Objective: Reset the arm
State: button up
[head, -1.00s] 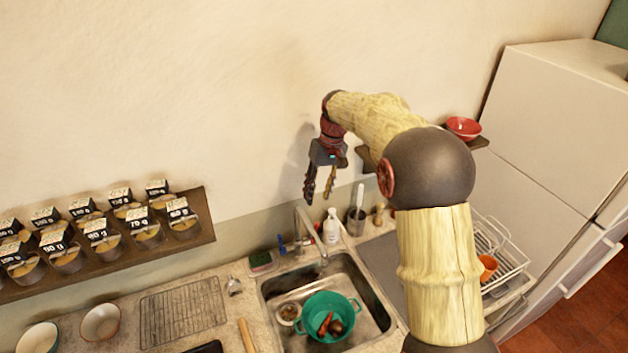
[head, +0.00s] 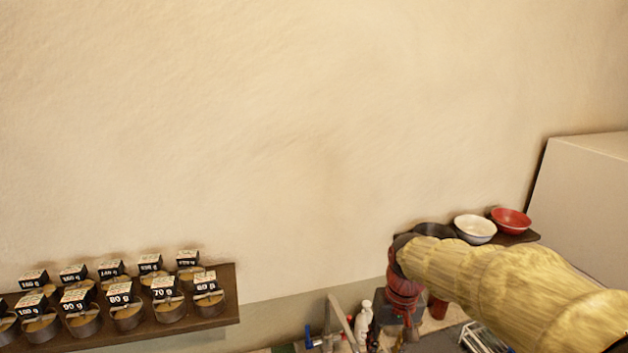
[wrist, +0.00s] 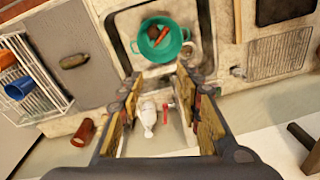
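My gripper (wrist: 158,77) points down over the counter in the wrist view. Its two fingers are spread apart with nothing held between them. A white bottle (wrist: 148,115) and the tap show through the gap, below the fingers. In the head view my arm reaches in from the lower right, with the wrist bent downward. The fingertips there are cut off by the bottom edge of the picture.
A wall shelf (head: 190,325) at lower left holds several labelled cups. Behind my arm a shelf (head: 520,238) carries a dark bowl (head: 433,231), a white bowl (head: 475,229) and a red bowl (head: 511,220). A green colander (wrist: 163,58) sits in the sink. The upper wall is clear.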

jog(key=s+d+f+t+b, duration=0.1)
jog(key=s+f+t+b, duration=0.1)
jog(key=s+b, duration=0.5)
jog(key=s+d+f+t+b, duration=0.2)
jog(key=s+f+b, duration=0.3)
jog(key=s, duration=0.8)
jog(key=t+b, duration=0.1)
jog(key=b, duration=0.1)
jog(key=shift+s+f+m+h+b, duration=0.15)
jog(key=shift+s+m+h+b, duration=0.15)
jog(key=shift+s+h+b, duration=0.1)
